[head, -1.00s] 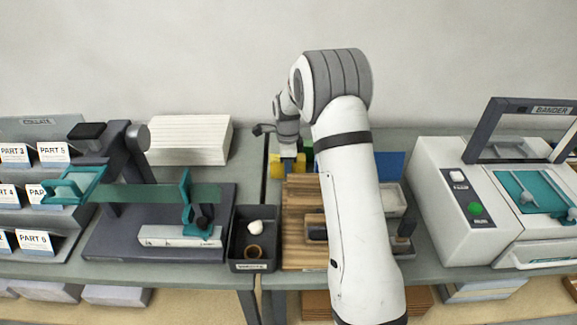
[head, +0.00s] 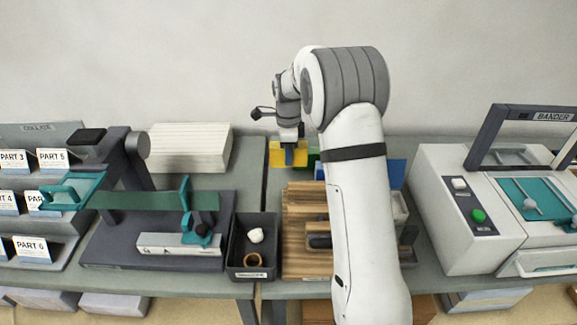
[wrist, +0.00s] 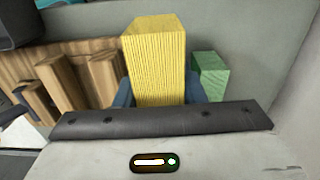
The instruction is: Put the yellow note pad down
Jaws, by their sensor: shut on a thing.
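The yellow note pad (head: 276,154) is a thick ribbed block at the back of the bench. In the wrist view the yellow note pad (wrist: 154,58) stands up between the blue fingers of my gripper (wrist: 158,92). I cannot tell whether its underside touches the bench.
A green pad (wrist: 210,76) stands close to the right of the yellow one. A wooden slotted rack (head: 303,215) lies in front. A blue pad (head: 396,173) shows partly behind my arm. A dark tray (head: 253,271) is left of the rack. Bare bench lies left of the yellow pad.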

